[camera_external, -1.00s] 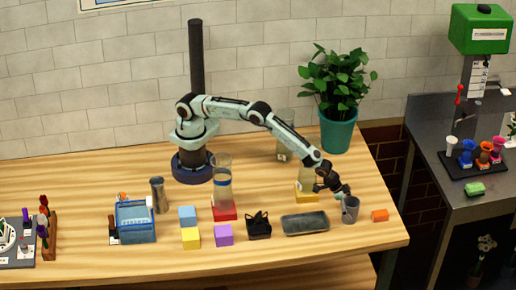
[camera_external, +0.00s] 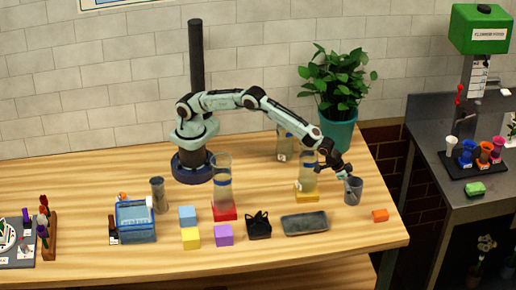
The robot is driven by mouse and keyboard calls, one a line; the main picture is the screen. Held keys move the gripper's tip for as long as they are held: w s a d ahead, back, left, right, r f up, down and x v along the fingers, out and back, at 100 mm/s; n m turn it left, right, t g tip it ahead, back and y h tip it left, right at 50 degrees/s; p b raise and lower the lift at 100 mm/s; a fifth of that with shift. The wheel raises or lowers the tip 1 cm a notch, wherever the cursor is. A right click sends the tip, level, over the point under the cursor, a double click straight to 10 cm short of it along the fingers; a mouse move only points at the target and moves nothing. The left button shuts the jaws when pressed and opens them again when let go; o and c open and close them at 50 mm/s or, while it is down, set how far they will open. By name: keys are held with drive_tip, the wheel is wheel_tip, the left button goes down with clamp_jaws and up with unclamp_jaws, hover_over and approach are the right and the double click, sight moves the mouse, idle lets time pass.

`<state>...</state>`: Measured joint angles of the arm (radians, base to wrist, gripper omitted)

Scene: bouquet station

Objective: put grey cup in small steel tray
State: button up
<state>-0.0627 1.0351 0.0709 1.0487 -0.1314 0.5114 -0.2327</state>
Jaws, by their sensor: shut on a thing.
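The grey cup (camera_external: 353,191) is at the right part of the table, held by its rim side in my gripper (camera_external: 345,175). My gripper is shut on the cup, which looks upright and raised a little above the table. The small steel tray (camera_external: 305,223) lies flat near the front, to the left of and nearer than the cup. The tray looks empty. The fingertips are small and partly merge with the cup in this view.
A black holder (camera_external: 258,226) stands just left of the tray. A tall clear cylinder on a yellow base (camera_external: 307,197) stands behind the tray. A potted plant (camera_external: 338,130) stands at the back.

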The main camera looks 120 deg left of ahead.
drive_tip(key=shift+a+r+n, duration=0.15)
drive_tip(key=shift+r+n, duration=0.15)
drive_tip(key=shift+r, duration=0.05)
drive_tip(key=s+a+f+n+g+y, duration=0.1)
drive_tip(key=s+f+n+y, duration=0.1)
drive_tip(key=s, duration=0.1)
drive_tip(key=n, duration=0.1)
hover_over(304, 225)
wheel_tip(304, 225, down, 3)
drive_tip(key=shift+w+f, duration=0.1)
drive_tip(key=shift+f+n, duration=0.3)
drive_tip(key=shift+f, duration=1.6)
drive_tip(key=shift+f, duration=0.15)
drive_tip(key=o, duration=1.2)
